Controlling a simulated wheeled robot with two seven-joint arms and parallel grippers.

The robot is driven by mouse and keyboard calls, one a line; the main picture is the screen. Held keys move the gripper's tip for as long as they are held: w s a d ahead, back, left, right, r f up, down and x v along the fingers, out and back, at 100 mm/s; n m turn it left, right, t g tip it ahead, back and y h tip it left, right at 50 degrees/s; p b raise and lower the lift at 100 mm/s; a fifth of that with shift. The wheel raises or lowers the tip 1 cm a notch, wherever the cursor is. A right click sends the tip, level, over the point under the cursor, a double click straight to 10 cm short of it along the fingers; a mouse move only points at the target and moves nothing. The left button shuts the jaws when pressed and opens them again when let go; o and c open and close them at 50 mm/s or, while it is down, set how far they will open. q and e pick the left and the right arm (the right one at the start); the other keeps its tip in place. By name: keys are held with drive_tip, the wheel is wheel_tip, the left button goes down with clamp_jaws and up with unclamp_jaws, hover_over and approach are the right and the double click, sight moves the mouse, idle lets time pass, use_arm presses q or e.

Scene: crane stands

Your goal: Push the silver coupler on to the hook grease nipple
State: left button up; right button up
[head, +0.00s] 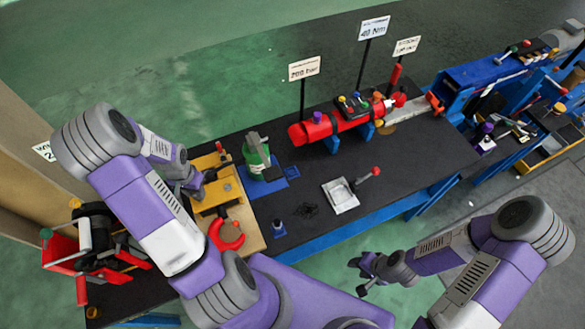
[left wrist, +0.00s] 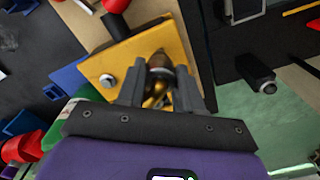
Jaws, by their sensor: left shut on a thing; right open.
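A yellow hook block (head: 218,190) stands on a wooden board, with a red hook (head: 226,237) at its near end. The yellow block fills the middle of the left wrist view (left wrist: 125,62). My left gripper (head: 192,186) is at the block's left side, shut on a small shiny metal piece (left wrist: 158,64) that looks like the silver coupler, tinted brassy by reflections. The piece sits close against the yellow block; the nipple is hidden, so I cannot tell whether they touch. My right gripper (head: 361,275) is open and empty, off the bench's near edge.
A green grease container (head: 256,158) with a grey lever stands on a blue mat right of the block. A silver tray (head: 342,195), red cylinder (head: 322,128) and sign posts stand further right. A red-framed reel (head: 95,245) is at left. Black bench top between is mostly clear.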

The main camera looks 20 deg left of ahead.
use_arm(q)
drive_tip(key=shift+f+b, duration=0.55)
drive_tip(key=shift+f, duration=0.15)
drive_tip(key=o, duration=1.2)
drive_tip(key=shift+r+p, duration=2.15)
drive_tip(key=shift+r, duration=0.45)
wheel_tip(320, 180, up, 8)
drive_tip(key=shift+f, duration=0.25)
